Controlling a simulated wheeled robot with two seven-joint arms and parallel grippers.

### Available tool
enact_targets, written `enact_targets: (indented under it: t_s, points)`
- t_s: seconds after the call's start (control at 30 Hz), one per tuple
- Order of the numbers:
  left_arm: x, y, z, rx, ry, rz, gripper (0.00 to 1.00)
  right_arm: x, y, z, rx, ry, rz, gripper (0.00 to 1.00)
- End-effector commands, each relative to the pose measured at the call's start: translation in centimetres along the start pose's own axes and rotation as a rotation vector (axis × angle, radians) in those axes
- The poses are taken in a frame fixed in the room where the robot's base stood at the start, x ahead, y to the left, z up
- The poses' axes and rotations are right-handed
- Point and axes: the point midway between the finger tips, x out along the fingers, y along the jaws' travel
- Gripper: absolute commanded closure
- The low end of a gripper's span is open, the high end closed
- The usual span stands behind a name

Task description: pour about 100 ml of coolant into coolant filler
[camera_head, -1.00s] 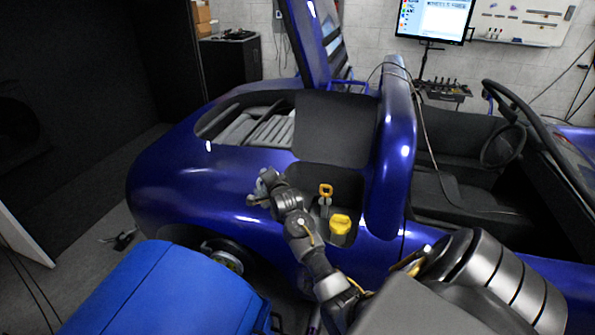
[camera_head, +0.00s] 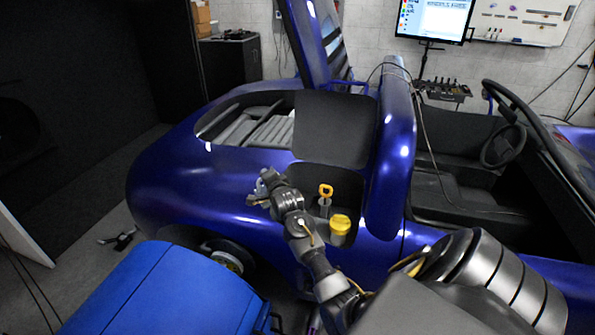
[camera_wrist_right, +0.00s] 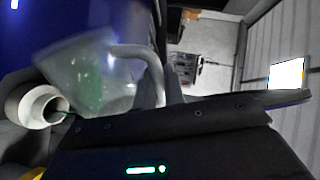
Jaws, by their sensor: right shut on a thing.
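My right gripper (camera_wrist_right: 155,88) is shut on the handle of a clear jug (camera_wrist_right: 82,72). The jug holds green coolant and is tilted, with its mouth low toward a white, open, round filler neck (camera_wrist_right: 40,106). A thin greenish line shows between the jug's lip and the neck opening; I cannot tell for sure if it is a stream. In the head view, my right gripper (camera_head: 270,180) is over the blue car's rear side, and the jug is mostly hidden there. My left gripper is not in view.
A yellow cap (camera_head: 340,222) and a yellow-handled dipstick (camera_head: 325,191) sit in the car's side recess, just right of my right arm. The blue car body (camera_head: 190,185) surrounds the spot. A blue box-like thing (camera_head: 165,295) stands at the front left.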

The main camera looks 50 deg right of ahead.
Motion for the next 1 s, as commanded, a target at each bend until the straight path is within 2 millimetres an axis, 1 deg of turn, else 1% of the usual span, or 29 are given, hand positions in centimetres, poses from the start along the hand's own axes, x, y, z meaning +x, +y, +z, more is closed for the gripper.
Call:
enact_targets:
  t_s: [0.03,0.07,0.1,0.23,0.37,0.5,0.6,0.7,1.0]
  points:
    - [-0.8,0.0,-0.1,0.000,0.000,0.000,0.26,-0.3,-1.5,1.2,-0.065,0.005,-0.005,1.00]
    - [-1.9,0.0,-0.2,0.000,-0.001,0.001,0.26,-0.5,-2.4,1.1,-0.103,0.015,-0.003,1.00]
    - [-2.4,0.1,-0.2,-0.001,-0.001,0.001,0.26,-0.6,-2.7,1.4,-0.145,0.024,-0.001,1.00]
    - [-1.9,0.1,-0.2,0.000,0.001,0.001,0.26,-0.5,-2.2,1.5,-0.180,0.034,0.000,1.00]
    - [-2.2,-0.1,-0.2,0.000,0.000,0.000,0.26,-0.5,-2.4,1.9,-0.216,0.038,-0.002,1.00]
    - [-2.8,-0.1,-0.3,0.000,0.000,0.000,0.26,-0.5,-2.6,2.7,-0.319,0.059,-0.001,1.00]
    - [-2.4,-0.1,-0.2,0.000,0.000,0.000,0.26,-0.3,-1.8,3.3,-0.396,0.074,0.000,1.00]
    - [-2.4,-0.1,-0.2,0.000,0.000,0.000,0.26,-0.3,-1.6,3.6,-0.448,0.086,-0.001,1.00]
    - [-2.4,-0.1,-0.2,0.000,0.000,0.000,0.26,-0.3,-1.5,3.7,-0.475,0.091,-0.001,1.00]
